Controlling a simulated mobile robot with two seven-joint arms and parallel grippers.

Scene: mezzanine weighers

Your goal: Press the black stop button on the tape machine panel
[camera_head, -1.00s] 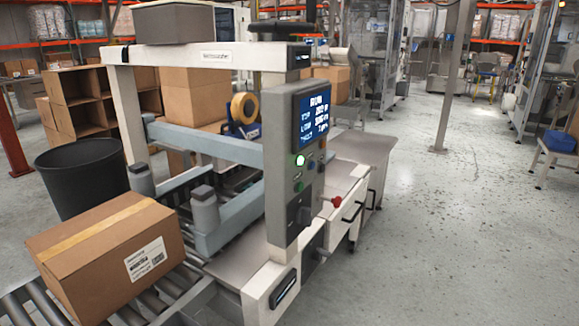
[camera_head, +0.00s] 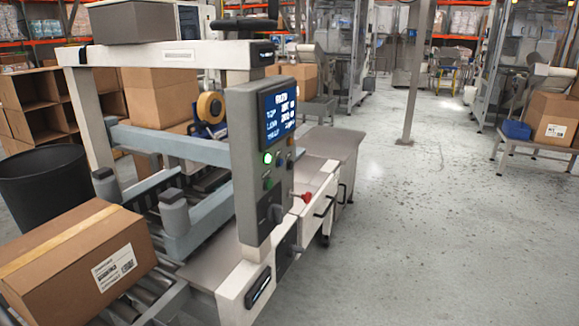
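The tape machine (camera_head: 170,52) stands at the left with its grey control panel (camera_head: 247,215) facing right. The panel has a blue screen (camera_head: 279,115) with white text at the top. Below the screen is a brightly lit green-white button (camera_head: 267,158), with a small dark button (camera_head: 278,161) just right of it that looks black. A green button (camera_head: 267,184) sits lower, above a dark rotary switch (camera_head: 275,213). A red knob (camera_head: 306,197) sticks out to the panel's right. The button labels are too small to read. Neither of my grippers is in view.
A taped carton (camera_head: 75,262) lies on the rollers at the lower left, beside a black bin (camera_head: 45,185). A grey side table (camera_head: 330,142) adjoins the machine behind the panel. A grey post (camera_head: 415,80) stands farther back.

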